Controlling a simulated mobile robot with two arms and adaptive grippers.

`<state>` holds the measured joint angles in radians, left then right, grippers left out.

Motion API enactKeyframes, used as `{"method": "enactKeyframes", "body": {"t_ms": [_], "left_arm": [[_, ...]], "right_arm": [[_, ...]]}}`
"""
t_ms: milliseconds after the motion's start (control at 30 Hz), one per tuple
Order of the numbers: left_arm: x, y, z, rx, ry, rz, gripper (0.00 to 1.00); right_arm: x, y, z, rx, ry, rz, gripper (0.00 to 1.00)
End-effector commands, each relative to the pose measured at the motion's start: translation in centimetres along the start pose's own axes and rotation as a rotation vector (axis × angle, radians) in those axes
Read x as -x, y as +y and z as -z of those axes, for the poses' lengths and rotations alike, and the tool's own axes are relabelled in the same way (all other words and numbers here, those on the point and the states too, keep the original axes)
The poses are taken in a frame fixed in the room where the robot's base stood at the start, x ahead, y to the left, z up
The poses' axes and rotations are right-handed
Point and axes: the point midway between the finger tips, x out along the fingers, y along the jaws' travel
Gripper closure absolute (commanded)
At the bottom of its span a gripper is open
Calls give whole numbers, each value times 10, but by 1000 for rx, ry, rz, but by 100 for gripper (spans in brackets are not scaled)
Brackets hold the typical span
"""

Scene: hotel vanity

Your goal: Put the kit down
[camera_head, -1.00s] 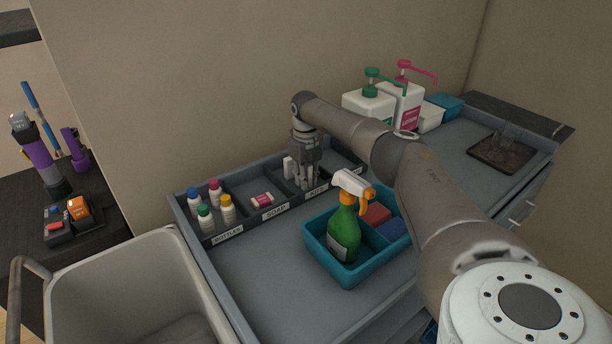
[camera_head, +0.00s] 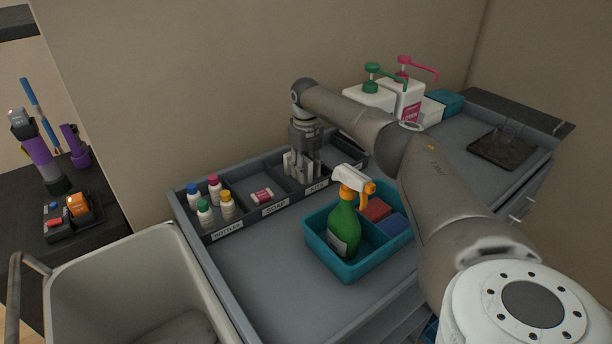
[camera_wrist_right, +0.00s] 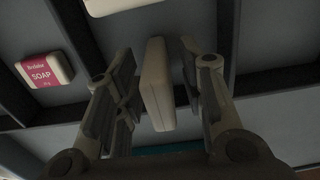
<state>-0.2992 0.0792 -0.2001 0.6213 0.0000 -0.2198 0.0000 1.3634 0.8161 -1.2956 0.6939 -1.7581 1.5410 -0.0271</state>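In the right wrist view a plain pale kit box (camera_wrist_right: 157,85) stands between the fingers of my right gripper (camera_wrist_right: 160,88). The fingers are open, with a visible gap on each side of the box. Another pale block (camera_wrist_right: 115,4) shows at the top edge of that view. In the head view my right gripper (camera_head: 302,168) points down into the compartment behind the KITS label (camera_head: 318,186). The fingers hide much of what is inside there. My left gripper is in neither view.
Left of it are the SOAP compartment with a pink-and-white soap (camera_head: 262,195) and the BOTTLES compartment with several small bottles (camera_head: 227,205). A teal caddy (camera_head: 346,272) with a green spray bottle (camera_head: 343,229) stands in front. Pump bottles (camera_head: 402,98) stand behind my right arm.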

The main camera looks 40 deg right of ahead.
Motion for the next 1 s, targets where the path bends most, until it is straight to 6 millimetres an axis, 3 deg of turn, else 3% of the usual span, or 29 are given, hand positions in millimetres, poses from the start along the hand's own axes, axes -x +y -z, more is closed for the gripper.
{"method": "enactKeyframes", "body": {"t_ms": [300,433,600,1000], "left_arm": [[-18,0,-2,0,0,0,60],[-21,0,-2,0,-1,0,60],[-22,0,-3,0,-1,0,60],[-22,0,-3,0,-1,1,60]], "right_arm": [[68,0,-1,0,-6,-1,63],[87,0,-1,-1,-3,0,63],[99,0,0,0,-1,0,63],[100,0,0,1,0,0,63]]}}
